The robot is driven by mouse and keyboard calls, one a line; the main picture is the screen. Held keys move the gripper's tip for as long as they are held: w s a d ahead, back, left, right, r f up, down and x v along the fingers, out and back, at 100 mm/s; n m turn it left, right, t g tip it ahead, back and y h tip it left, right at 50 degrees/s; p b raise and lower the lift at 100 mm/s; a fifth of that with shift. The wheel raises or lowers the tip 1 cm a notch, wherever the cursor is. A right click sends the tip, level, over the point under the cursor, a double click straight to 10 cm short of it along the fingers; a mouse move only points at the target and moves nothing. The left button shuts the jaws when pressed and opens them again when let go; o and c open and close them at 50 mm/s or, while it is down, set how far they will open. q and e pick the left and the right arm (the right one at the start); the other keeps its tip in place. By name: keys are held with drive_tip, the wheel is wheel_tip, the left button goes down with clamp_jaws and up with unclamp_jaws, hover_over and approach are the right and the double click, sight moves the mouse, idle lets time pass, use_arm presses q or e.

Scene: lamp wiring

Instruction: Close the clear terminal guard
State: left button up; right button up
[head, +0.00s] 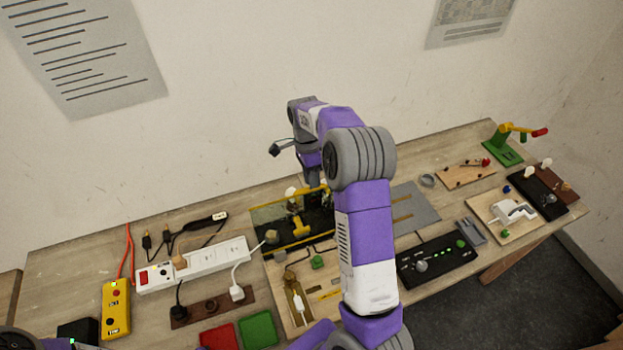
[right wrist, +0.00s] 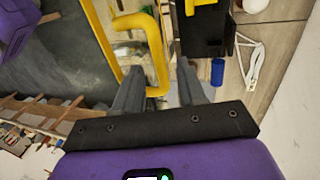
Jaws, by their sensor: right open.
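The clear terminal guard (head: 268,213) is a see-through panel with yellow edging, over a dark base left of the middle of the bench in the head view. I cannot tell its exact angle. In the right wrist view its yellow frame (right wrist: 109,42) and a bent yellow bar, apparently its handle (right wrist: 157,55), lie close to my fingers. My right gripper (head: 314,205) is open, pointing down at the guard; my forearm partly hides it. In the wrist view the bar's end lies between the open fingers (right wrist: 160,82); contact is unclear. A dark part at the lower left may be my left gripper (head: 78,329).
A white power strip (head: 193,265) and yellow meter (head: 116,308) lie left of the guard. Red and green pads (head: 258,329) lie in front. A black control panel (head: 436,260) and grey plate (head: 415,208) are to the right. The wall stands behind the bench.

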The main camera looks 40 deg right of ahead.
drive_tip(key=shift+c, duration=0.3)
clamp_jaws()
